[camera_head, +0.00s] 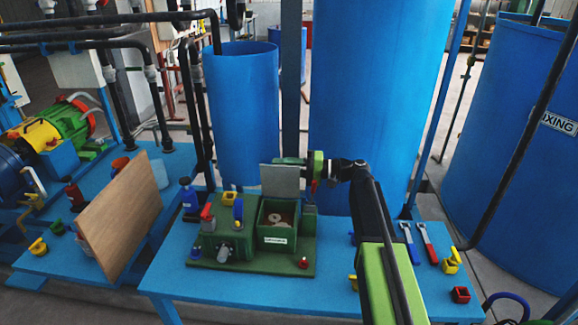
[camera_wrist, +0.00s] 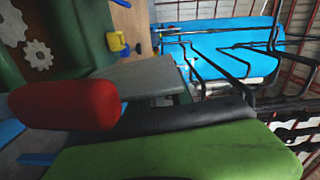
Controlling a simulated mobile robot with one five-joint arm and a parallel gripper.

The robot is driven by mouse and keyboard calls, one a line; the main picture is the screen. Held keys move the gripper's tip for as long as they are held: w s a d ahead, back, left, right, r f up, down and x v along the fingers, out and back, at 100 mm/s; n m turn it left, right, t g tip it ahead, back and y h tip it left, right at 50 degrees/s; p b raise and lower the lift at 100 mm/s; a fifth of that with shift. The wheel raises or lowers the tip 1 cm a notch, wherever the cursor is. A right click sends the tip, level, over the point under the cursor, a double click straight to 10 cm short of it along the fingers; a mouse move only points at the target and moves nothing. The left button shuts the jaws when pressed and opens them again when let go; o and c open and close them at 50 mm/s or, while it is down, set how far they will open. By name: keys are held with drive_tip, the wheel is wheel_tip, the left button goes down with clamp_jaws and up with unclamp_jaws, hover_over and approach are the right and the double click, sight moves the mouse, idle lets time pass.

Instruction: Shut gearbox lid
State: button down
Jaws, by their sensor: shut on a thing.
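The green gearbox (camera_head: 277,238) stands on a green base plate on the blue table, with its box open at the top. Pale gears show inside it, and they also show in the wrist view (camera_wrist: 38,54). The grey gearbox lid (camera_head: 280,181) stands roughly upright at the back of the box. In the wrist view the lid (camera_wrist: 150,77) is a flat grey plate beside the gripper. My gripper (camera_head: 291,162) is at the lid's upper right edge, shut on it. A red rounded part (camera_wrist: 65,105) lies close to the gripper in the wrist view. The exact contact is hidden.
A wooden board (camera_head: 118,215) leans at the left. Red and blue-handled tools (camera_head: 426,243) and small valves lie on the table at right. Large blue tanks (camera_head: 378,100) stand close behind. The table front (camera_head: 230,290) is clear.

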drive_tip(key=c, duration=1.4)
unclamp_jaws()
drive_tip(key=shift+s+d, duration=0.1)
drive_tip(key=shift+s, duration=0.05)
drive_tip(key=shift+o, duration=1)
drive_tip(key=shift+a, duration=0.25)
drive_tip(key=s+d, duration=0.1)
drive_tip(key=d, duration=1.6)
drive_tip(key=shift+s+d, duration=0.2)
drive_tip(key=shift+s, duration=0.15)
